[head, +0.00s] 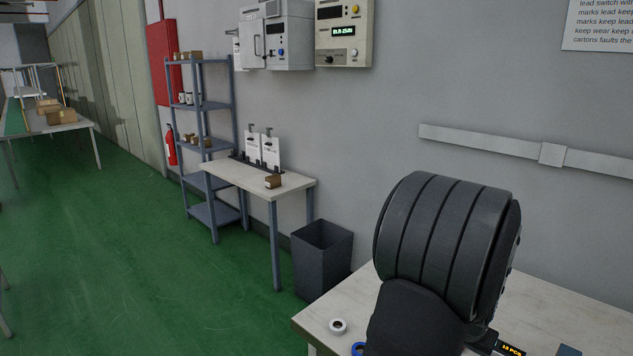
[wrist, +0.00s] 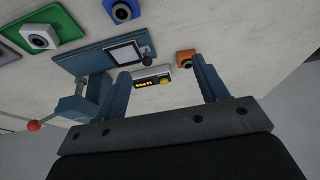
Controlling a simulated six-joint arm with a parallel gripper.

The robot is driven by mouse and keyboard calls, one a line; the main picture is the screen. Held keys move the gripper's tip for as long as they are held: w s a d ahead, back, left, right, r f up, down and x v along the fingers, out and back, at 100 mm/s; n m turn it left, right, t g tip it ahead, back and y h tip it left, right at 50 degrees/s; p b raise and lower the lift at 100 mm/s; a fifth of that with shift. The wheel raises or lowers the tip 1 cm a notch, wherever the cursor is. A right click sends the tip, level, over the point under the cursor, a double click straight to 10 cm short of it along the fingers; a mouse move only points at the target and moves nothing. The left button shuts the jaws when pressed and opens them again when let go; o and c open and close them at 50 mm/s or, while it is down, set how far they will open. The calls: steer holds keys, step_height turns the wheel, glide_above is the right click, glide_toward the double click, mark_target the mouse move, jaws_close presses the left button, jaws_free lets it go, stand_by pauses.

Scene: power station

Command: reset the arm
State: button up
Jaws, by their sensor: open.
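My arm shows in the head view as a thick dark ribbed link at the lower right. My gripper is hidden behind it or out of frame there. In the wrist view my gripper (wrist: 163,88) has its two blue-grey fingers spread apart, with nothing held between them. Beyond the fingers is a pale tabletop (wrist: 240,35). A small device with a lit yellow display (wrist: 152,79) shows in the gap between the fingers, apart from them.

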steer(key=shift+w+a, duration=0.75)
steer(key=s+d+m, duration=0.1)
steer(key=s+d, duration=0.5)
steer(key=s, duration=0.2)
steer(key=s+d+f+m, duration=0.1)
steer(key=s+d, duration=0.5)
steer(key=s, duration=0.3)
steer(key=shift+s+d+f+m+g+h, duration=0.15)
steer(key=shift+s+m+g+h, duration=0.1)
steer(key=shift+m+g+h, duration=0.15)
steer(key=shift+w, duration=0.1)
